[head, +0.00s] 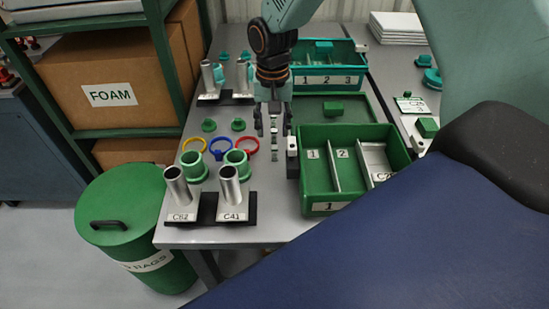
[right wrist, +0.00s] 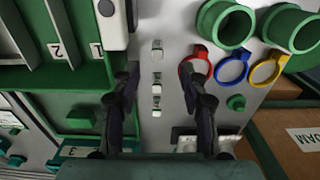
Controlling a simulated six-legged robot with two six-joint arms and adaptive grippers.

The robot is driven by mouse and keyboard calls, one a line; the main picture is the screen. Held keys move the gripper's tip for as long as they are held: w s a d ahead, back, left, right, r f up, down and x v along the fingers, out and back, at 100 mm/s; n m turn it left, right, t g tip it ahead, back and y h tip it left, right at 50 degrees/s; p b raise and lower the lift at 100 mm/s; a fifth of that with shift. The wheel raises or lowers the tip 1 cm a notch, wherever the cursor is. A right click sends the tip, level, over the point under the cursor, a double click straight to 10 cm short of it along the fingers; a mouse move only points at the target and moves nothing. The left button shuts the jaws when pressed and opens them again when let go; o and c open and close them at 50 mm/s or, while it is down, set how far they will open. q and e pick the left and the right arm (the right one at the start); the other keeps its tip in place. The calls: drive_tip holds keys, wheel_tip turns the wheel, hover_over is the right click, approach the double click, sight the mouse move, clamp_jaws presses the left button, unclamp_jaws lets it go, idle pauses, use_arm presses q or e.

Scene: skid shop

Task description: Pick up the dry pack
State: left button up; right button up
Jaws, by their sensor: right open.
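Small white packs, which look like the dry packs, lie in a short row on the grey bench in the right wrist view (right wrist: 156,89). In the head view the row (head: 274,145) is partly hidden under my right gripper (head: 273,128). My right gripper points down at the bench and is open. In the right wrist view its two fingers (right wrist: 160,76) stand on either side of the row, with nothing between them held. I cannot tell the exact height of the fingertips above the packs. My left gripper is not in view.
A green divided tray (head: 318,190) stands right of the packs, with a white-and-black device (head: 292,158) beside it. Yellow (head: 194,145), blue (head: 221,149) and red (head: 247,145) rings and green collars (head: 194,166) lie left. Metal tubes (head: 229,186) stand in front. A teal tray (head: 327,79) is behind.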

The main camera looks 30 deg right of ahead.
sight(275, 147)
wheel_tip(275, 147, down, 4)
drive_tip(key=shift+w+r+b, duration=0.15)
drive_tip(key=shift+b, duration=0.25)
drive_tip(key=f, duration=0.2)
drive_tip(key=f+b, duration=0.1)
drive_tip(key=shift+d+f, duration=0.25)
drive_tip(key=shift+d, duration=0.05)
drive_tip(key=shift+f, duration=0.45)
drive_tip(key=shift+r, duration=0.2)
drive_tip(key=shift+c, duration=1.2)
drive_tip(key=shift+f, duration=0.1)
clamp_jaws()
